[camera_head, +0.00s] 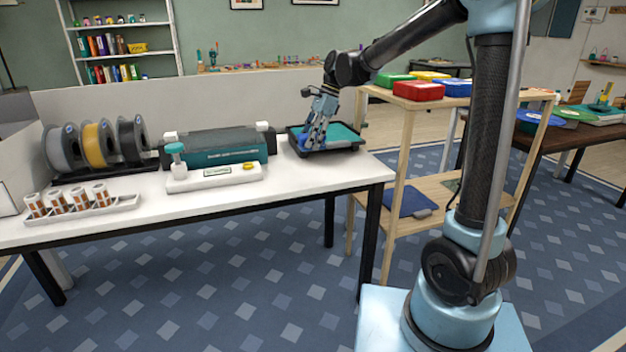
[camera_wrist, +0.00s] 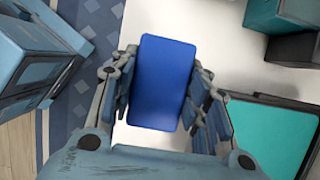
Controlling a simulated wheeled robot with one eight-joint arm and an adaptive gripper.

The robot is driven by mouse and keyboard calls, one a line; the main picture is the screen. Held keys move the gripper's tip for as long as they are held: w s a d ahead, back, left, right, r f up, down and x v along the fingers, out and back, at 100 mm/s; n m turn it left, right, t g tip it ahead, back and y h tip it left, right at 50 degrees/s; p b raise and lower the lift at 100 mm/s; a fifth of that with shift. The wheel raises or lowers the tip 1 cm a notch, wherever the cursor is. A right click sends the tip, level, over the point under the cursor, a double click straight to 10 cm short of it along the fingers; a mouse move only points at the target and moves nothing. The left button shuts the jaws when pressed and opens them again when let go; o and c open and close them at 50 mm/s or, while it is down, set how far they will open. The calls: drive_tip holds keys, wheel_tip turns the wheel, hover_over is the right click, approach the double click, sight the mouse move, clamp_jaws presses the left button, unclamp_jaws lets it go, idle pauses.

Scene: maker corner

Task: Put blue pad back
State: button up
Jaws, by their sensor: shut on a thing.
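A small blue pad (camera_wrist: 163,82), a rounded rectangle, is held between the fingers of my gripper (camera_wrist: 161,92) in the wrist view. A finger lies along each side of it. In the head view my gripper (camera_head: 318,130) hangs over the right end of the white table (camera_head: 345,178), at the left part of a black tray (camera_head: 353,150) with a teal surface. In the wrist view the black tray (camera_wrist: 240,97) lies to the right of the pad, with white tabletop beneath the pad. The pad is hard to make out in the head view.
Left on the table stand a green machine (camera_head: 215,145), a white holder with a teal-topped stamp (camera_head: 215,177), filament spools (camera_head: 98,145) and a rack of vials (camera_head: 80,203). A wooden shelf (camera_head: 400,172) beside the table carries coloured boxes and, lower, a dark blue flat item (camera_head: 408,202).

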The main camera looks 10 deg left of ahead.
sight(325, 138)
drive_tip(key=f, duration=0.5)
drive_tip(key=shift+s+d+f, duration=0.25)
drive_tip(key=shift+s, duration=0.05)
drive_tip(key=shift+f, duration=2.7)
drive_tip(key=shift+f, duration=0.1)
drive_tip(key=o, duration=1.1)
drive_tip(key=shift+s, duration=0.1)
drive_tip(key=shift+o, duration=0.2)
drive_tip(key=v, duration=1.1)
drive_tip(key=shift+r, duration=0.25)
drive_tip(key=shift+d+r, duration=0.15)
drive_tip(key=shift+r, duration=0.25)
